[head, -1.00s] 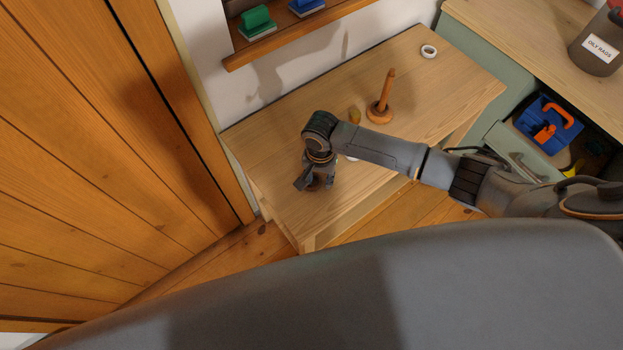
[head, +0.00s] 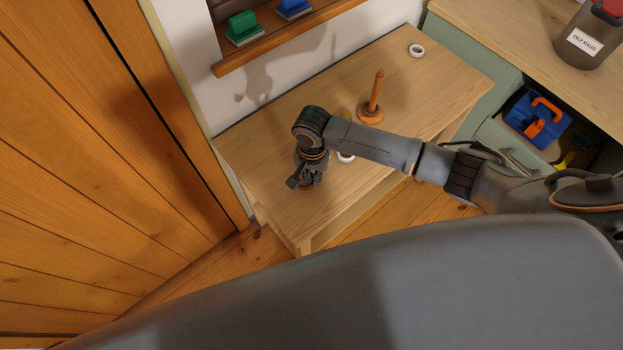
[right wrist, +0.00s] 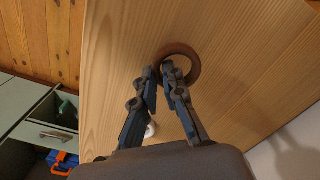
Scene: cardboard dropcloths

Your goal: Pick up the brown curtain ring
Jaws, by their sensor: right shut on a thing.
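The brown curtain ring (right wrist: 196,63) shows in the right wrist view at the fingertips, against the pale wooden table top (right wrist: 235,60). My right gripper (right wrist: 161,72) is shut on the near side of the ring's rim, one finger inside the ring and one outside. In the head view my right gripper (head: 306,181) points down, low over the front left part of the table (head: 270,190). There the ring is mostly hidden by the fingers. I cannot tell whether the ring still touches the table. My left gripper is not in view.
A wooden peg on a round base (head: 370,112) stands behind my right arm. A white ring (head: 416,51) lies at the table's back right, and another white ring (head: 346,157) beside my arm. A shelf (head: 290,38) with brushes hangs above. A cabinet (head: 478,75) stands at right.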

